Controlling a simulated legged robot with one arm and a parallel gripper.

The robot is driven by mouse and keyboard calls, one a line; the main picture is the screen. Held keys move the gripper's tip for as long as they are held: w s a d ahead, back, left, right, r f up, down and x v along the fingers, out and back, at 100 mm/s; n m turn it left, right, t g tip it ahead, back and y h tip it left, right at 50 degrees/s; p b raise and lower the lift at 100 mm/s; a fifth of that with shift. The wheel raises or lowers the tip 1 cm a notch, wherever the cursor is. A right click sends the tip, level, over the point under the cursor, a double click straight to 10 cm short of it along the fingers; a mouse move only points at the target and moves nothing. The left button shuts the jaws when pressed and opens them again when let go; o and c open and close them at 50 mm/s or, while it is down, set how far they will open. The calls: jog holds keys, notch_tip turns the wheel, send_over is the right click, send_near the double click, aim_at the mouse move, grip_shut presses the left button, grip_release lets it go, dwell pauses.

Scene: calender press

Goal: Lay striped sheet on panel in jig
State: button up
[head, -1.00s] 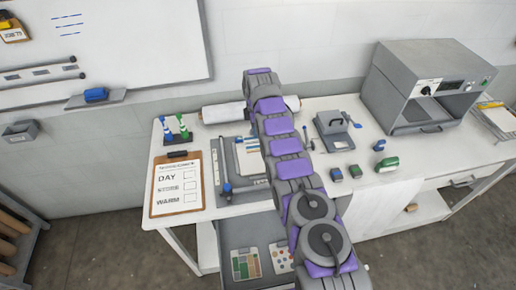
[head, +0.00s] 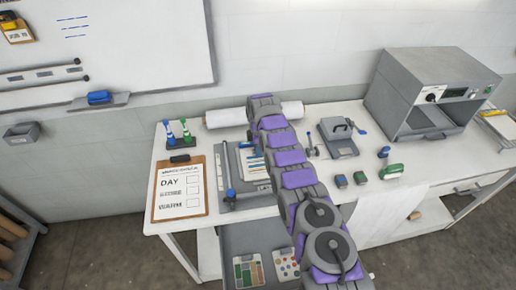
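The grey jig (head: 222,180) lies on the table just right of the clipboard, partly covered by my arm. Inside it a pale panel with a striped piece (head: 252,163) shows at the left of my arm; the rest is hidden. Below the table edge, a grey tray (head: 230,240) holds a sheet with coloured bars (head: 248,271) and a sheet with coloured dots (head: 287,264). My arm reaches from the lower right over the jig toward the white roll. My gripper's fingers are hidden behind the arm, so I cannot see what they hold.
A white roll (head: 228,117) lies behind.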

jog(key=shift+o, duration=1.4)
jog(key=shift+d, duration=0.35)
jog(key=shift+d+r, duration=0.1)
jog(key=shift+d, duration=0.35)
jog(key=shift+w+a+r, duration=0.1)
jog(key=shift+a+r, duration=0.1)
jog(key=shift+r, duration=0.15)
jog(key=r, duration=0.1)
jog(key=a+r, duration=0.1)
jog(key=r, duration=0.1)
jog(key=shift+r, duration=0.25)
jog(key=r+p, duration=0.1)
jog(key=r, duration=0.1)
jog(key=r+p, duration=0.2)
jog(key=r, duration=0.1)
jog(key=r+p, duration=0.1)
jog(key=r, duration=0.1)
jog(key=shift+d+r, duration=0.3)
jog(key=shift+r, duration=0.1)
jog(key=shift+a, duration=0.1)
